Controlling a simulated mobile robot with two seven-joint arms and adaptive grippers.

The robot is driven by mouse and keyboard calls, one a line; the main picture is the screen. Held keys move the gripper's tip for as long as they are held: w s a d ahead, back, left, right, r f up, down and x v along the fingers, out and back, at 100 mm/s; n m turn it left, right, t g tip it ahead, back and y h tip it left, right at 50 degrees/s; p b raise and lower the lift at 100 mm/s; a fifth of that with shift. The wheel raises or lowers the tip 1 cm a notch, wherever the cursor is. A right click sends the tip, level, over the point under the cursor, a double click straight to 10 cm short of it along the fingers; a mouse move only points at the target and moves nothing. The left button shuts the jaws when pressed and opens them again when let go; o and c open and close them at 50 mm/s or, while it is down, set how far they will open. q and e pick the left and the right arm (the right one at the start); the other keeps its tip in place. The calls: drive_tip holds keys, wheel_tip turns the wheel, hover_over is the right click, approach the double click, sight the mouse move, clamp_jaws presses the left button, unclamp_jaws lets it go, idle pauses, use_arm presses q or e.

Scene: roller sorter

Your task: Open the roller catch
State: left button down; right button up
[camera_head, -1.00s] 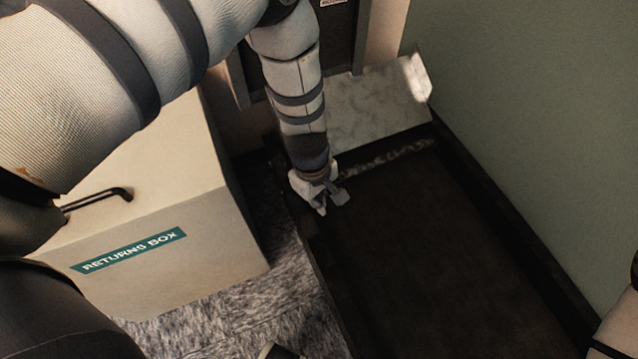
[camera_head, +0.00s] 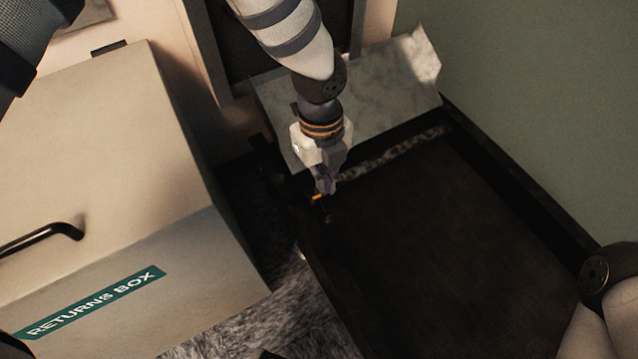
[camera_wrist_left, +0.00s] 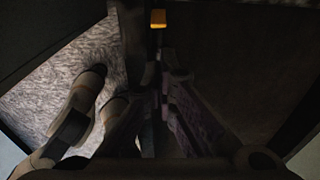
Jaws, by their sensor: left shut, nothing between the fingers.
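A small orange-yellow piece, which looks like the roller catch (camera_head: 316,197), sits at the left edge of the dark sorter bed (camera_head: 430,260). It also shows in the left wrist view (camera_wrist_left: 158,18) as an orange block at the top centre, beyond my fingers. My left gripper (camera_head: 325,188) points down close to the catch, shut and empty. Whether it touches the catch cannot be told. The fingers look dark in the left wrist view (camera_wrist_left: 165,100). My right gripper is out of view; only part of my right arm shows at the lower right.
A beige returns box (camera_head: 190,270) with a black handle (camera_head: 45,238) stands at the left. A pale marbled plate (camera_head: 385,85) slopes at the bed's far end. A green wall (camera_head: 540,110) bounds the right side. Grey carpet (camera_head: 290,315) lies between box and bed.

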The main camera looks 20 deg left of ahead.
sight(325, 211)
use_arm(q)
drive_tip(key=f, duration=0.2)
drive_tip(key=f+b, duration=0.1)
drive_tip(key=f, duration=0.5)
drive_tip(key=shift+s+d+b, duration=0.2)
drive_tip(key=shift+d+b, duration=0.1)
drive_tip(key=shift+b, duration=0.1)
